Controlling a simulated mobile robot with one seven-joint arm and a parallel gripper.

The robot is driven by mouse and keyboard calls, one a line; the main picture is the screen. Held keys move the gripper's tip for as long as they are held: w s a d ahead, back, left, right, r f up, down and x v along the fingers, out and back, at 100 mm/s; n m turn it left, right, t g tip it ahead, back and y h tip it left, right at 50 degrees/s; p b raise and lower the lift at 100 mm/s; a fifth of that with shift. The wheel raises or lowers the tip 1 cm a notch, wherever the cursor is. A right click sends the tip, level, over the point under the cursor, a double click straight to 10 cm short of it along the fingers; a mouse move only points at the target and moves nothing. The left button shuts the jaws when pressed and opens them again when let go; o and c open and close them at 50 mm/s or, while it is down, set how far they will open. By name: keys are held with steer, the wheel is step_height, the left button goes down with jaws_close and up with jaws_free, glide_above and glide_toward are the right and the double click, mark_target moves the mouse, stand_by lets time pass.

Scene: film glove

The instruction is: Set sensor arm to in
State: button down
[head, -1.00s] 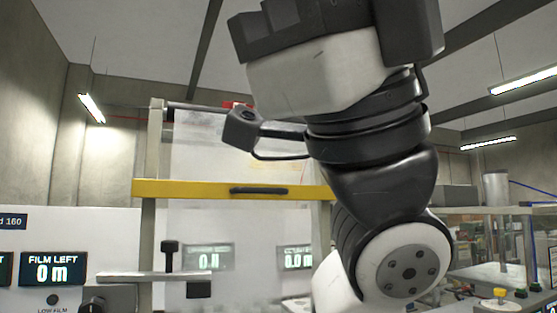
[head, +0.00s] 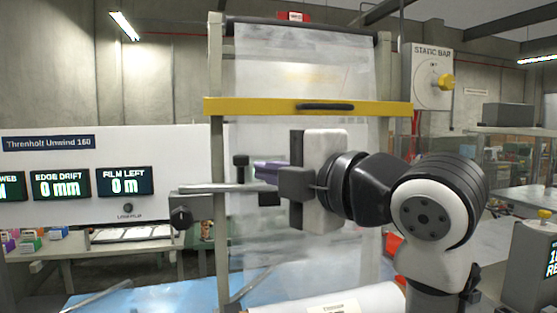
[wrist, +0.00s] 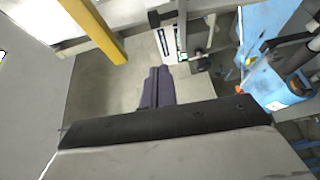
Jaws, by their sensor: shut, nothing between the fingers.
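A flat grey metal bar, which looks like the sensor arm (head: 215,188), reaches across the left edge of the film in the head view. A black upright knob (head: 240,162) stands above it, and a black block (head: 181,218) hangs at its left end. My gripper (head: 256,171) is shut and empty, its purplish fingers pointing left close to the knob. I cannot tell whether they touch it. In the wrist view my gripper (wrist: 158,72) shows as closed dark fingers, with a black knob (wrist: 154,19) beyond them.
A yellow bar (head: 265,107) with a black handle crosses the frame above. Translucent film (head: 300,70) hangs behind my gripper, with a white roll (head: 365,302) below. A display panel (head: 60,150) is at left, and a static bar box (head: 428,75) is at right.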

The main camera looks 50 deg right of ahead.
mark_target(245, 160)
steer(key=w+d+p, duration=0.1)
steer(key=w, duration=0.2)
steer(key=w+d+p, duration=0.1)
steer(key=w, duration=0.1)
steer(key=w+d+p, duration=0.1)
steer(key=w+p, duration=0.1)
steer(key=w, duration=0.1)
steer(key=shift+w+d+f, duration=0.15)
steer(key=shift+w, duration=0.2)
steer(key=shift+d+b, duration=0.1)
steer(key=shift+b, duration=0.3)
steer(key=shift+w+d+f+b, duration=0.1)
steer(key=shift+w+d+b, duration=0.1)
steer(key=shift+b, duration=0.1)
steer(key=shift+w+d, duration=0.4)
steer(key=shift+d, duration=0.35)
